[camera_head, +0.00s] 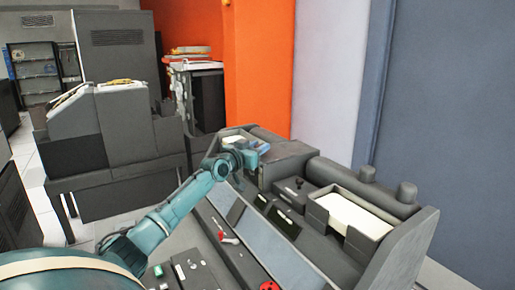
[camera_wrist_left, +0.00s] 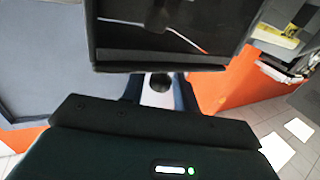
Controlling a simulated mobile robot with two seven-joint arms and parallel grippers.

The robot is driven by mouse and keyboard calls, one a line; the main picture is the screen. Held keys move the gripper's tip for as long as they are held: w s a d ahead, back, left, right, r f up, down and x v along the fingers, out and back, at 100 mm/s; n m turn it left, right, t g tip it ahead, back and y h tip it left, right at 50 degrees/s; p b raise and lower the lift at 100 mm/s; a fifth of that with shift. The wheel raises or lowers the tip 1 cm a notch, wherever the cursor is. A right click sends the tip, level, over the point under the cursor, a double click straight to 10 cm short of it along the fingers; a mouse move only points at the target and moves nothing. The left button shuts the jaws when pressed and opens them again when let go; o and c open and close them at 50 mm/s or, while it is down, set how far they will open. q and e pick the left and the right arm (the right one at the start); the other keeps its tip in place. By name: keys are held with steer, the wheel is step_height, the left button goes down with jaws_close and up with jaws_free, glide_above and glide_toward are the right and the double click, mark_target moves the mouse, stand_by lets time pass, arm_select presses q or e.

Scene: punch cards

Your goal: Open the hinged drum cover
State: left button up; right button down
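The punch-card machine (camera_head: 272,225) stands in front of me in the head view. A grey box-like housing (camera_head: 287,160) at its middle may hold the drum cover; I cannot tell for sure. My left gripper (camera_head: 252,157) is at the left side of this housing, above the sloped panel. In the left wrist view, a dark framed panel with a window (camera_wrist_left: 160,35) fills the top and looks like the cover. A small round black knob (camera_wrist_left: 160,83) shows between the two fingers, which are apart with gaps on both sides. Contact cannot be told. My right gripper is not in view.
A card tray with pale cards (camera_head: 352,214) sits on the machine's right. A second tray (camera_head: 238,139) lies behind my left gripper. Red switches (camera_head: 229,238) are on the front panel. Another grey machine (camera_head: 110,135) stands at left. An orange wall (camera_head: 262,70) is behind.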

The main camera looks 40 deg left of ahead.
arm_select(q)
jaws_close()
